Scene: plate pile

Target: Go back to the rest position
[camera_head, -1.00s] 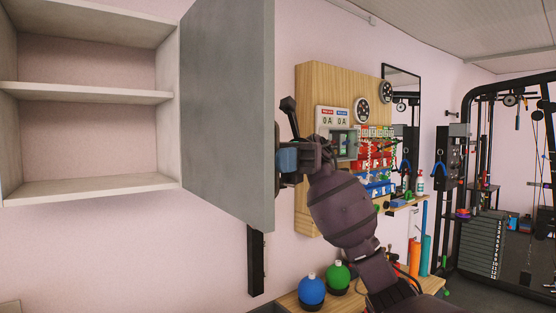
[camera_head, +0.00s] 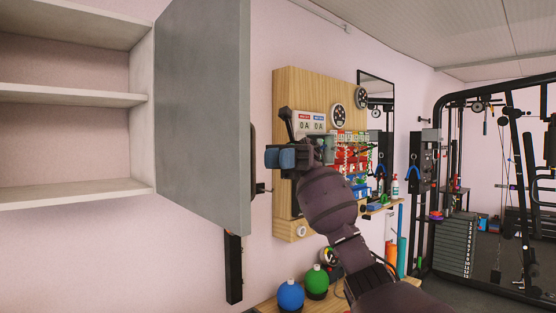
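My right gripper (camera_head: 279,157) is in the middle of the head view, to the right of the open grey cabinet door (camera_head: 203,115). Its two blue-padded fingertips show apart, with nothing between them. The cabinet (camera_head: 75,99) is at the left, and the shelf parts in view are empty. My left gripper is not in view.
Behind my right arm is a wooden wall board (camera_head: 292,90) with gauges and coloured bins. A blue ball-shaped bottle (camera_head: 290,295) and a green one (camera_head: 317,282) stand on a low wooden bench. A gym rack (camera_head: 460,190) is at the right.

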